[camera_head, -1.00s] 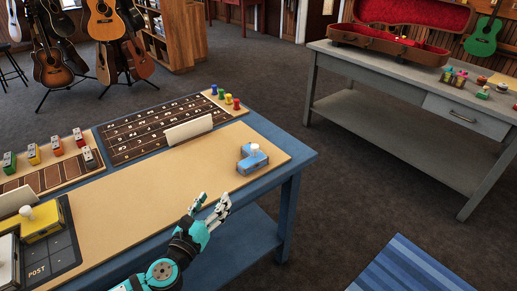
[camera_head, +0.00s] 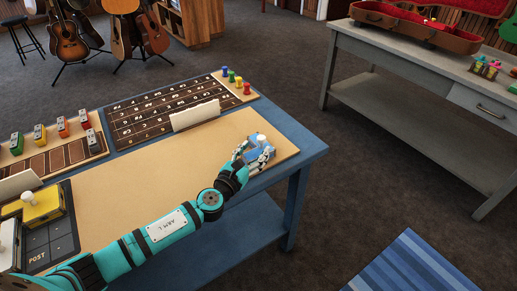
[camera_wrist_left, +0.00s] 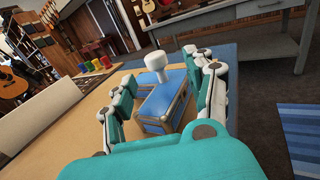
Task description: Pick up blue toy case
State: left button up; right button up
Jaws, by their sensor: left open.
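The blue toy case (camera_head: 254,156) stands on the tan top at the right end of the blue table (camera_head: 283,147). It has a white knob on top. In the left wrist view the case (camera_wrist_left: 163,106) sits between the two fingers, its knob standing up. My left gripper (camera_head: 256,154) is at the case, with its fingers around it. The left wrist view shows the gripper (camera_wrist_left: 165,100) open, a finger on either side of the case. I cannot tell whether the fingers touch it. My right gripper is not in view.
A fretboard panel (camera_head: 160,112) with a white card (camera_head: 195,115) and several coloured pegs lies behind the case. A yellow case (camera_head: 42,206) stands on a dark tray at left. A grey bench (camera_head: 410,70) stands across a clear floor gap.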

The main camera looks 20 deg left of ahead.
aim_at(259, 142)
pick_arm(q)
jog(key=shift+w, duration=0.25)
jog(key=shift+w+r, duration=0.15)
jog(key=shift+w, duration=0.2)
jog(key=w, duration=0.3)
jog(key=shift+w+d+r, duration=0.1)
jog(key=shift+w+d, duration=0.3)
jog(key=shift+w, duration=0.3)
jog(key=shift+s, duration=0.1)
jog(key=shift+c, duration=1.2)
grip_shut()
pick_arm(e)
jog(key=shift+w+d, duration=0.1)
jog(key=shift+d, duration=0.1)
